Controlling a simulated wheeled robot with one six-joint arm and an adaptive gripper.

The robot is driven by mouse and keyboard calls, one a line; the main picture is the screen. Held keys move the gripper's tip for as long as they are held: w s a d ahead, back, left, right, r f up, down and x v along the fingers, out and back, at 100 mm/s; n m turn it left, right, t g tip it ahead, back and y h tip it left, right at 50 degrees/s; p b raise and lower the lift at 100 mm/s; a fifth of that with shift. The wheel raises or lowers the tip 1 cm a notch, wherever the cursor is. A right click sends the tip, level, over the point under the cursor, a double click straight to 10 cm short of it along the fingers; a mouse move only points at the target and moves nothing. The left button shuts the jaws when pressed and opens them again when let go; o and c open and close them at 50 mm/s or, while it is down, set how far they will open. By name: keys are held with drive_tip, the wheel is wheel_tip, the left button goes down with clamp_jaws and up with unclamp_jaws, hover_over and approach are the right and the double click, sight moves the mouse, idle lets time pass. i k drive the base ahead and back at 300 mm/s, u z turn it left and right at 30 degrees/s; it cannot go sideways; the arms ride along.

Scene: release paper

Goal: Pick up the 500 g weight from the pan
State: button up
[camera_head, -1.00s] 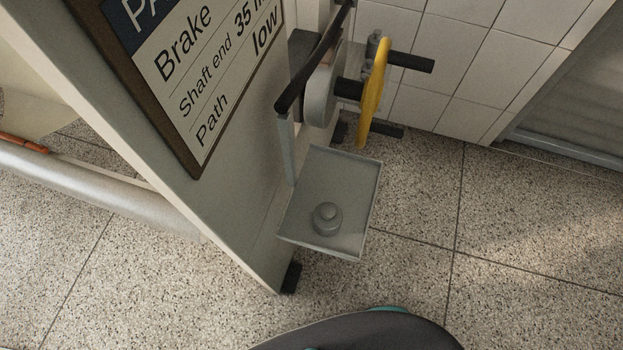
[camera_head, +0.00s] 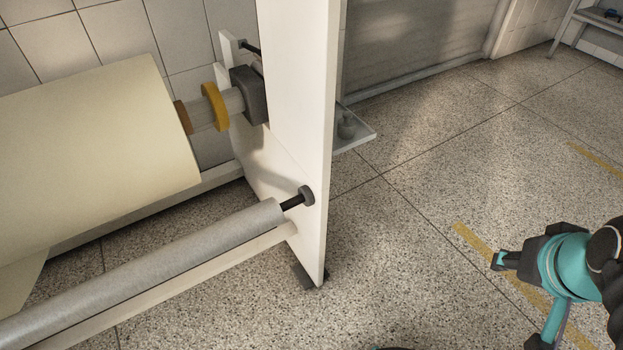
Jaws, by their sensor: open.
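The weight (camera_head: 346,125) is a small grey knobbed cylinder standing on the grey square pan (camera_head: 361,138). The pan juts out behind the white upright panel, which hides its left part. The label on the weight cannot be read. My gripper (camera_head: 507,259), black with teal parts, is at the lower right, well apart from the pan and to its right. It is open, and nothing shows between its fingers, which are small and partly hidden by my arm.
The white upright panel (camera_head: 296,130) stands left of the pan. Left of it are a large cream paper roll (camera_head: 95,140), a yellow ring (camera_head: 214,106) and a grey roller (camera_head: 160,270). Speckled floor between the pan and my gripper is clear. A bench stands far right.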

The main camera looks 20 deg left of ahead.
sight(345, 126)
drive_tip(key=k, duration=0.5)
drive_tip(key=u, duration=1.7)
drive_tip(key=i, duration=0.5)
